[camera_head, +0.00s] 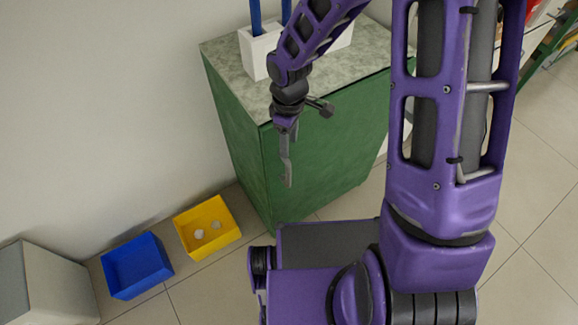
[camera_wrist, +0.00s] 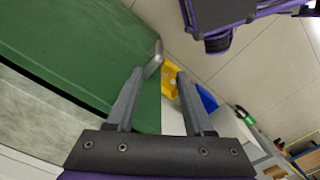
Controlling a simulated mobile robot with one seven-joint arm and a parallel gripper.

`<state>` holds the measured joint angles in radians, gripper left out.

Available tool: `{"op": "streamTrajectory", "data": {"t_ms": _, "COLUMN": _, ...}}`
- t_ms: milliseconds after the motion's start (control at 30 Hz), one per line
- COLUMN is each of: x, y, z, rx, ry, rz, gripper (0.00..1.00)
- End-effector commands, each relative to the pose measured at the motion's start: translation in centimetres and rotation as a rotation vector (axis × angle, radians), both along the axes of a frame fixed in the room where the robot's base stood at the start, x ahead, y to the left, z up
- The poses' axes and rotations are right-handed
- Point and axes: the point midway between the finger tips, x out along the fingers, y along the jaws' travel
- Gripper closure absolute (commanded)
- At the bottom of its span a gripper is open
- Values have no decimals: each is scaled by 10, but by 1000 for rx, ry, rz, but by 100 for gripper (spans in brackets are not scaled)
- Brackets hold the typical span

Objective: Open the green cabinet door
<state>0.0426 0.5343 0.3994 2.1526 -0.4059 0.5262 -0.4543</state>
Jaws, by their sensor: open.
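The green cabinet (camera_head: 235,130) stands against the wall with a mottled grey-green top. Its green door (camera_head: 340,150) looks shut in the head view; the door also fills the upper left of the wrist view (camera_wrist: 80,45). A grey metal handle (camera_wrist: 154,58) sticks out from the door's edge in the wrist view. My gripper (camera_head: 287,182) hangs in front of the door near its left side, fingers pointing down. In the wrist view my gripper (camera_wrist: 160,73) is open, with the handle just beyond the fingertips, nearer the left finger. I cannot tell whether they touch.
A yellow bin (camera_head: 208,227) with small pale pieces and a blue bin (camera_head: 137,266) stand on the floor left of the cabinet. A white holder (camera_head: 258,52) with blue rods stands on the cabinet top. A grey box (camera_head: 40,285) is at the lower left.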

Motion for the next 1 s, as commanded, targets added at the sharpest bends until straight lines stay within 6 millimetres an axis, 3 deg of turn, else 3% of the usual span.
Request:
{"op": "streamTrajectory", "data": {"t_ms": 100, "x": -1, "y": 0, "z": -32, "rx": -1, "ry": 5, "rz": 2, "gripper": 48}}
{"op": "streamTrajectory", "data": {"t_ms": 500, "x": -1, "y": 0, "z": -114, "rx": -1, "ry": 3, "rz": -1, "gripper": 48}}
{"op": "streamTrajectory", "data": {"t_ms": 700, "x": 0, "y": 0, "z": -135, "rx": 0, "ry": 0, "rz": -3, "gripper": 48}}
{"op": "streamTrajectory", "data": {"t_ms": 1000, "x": 0, "y": 0, "z": -139, "rx": 0, "ry": -1, "rz": -3, "gripper": 48}}
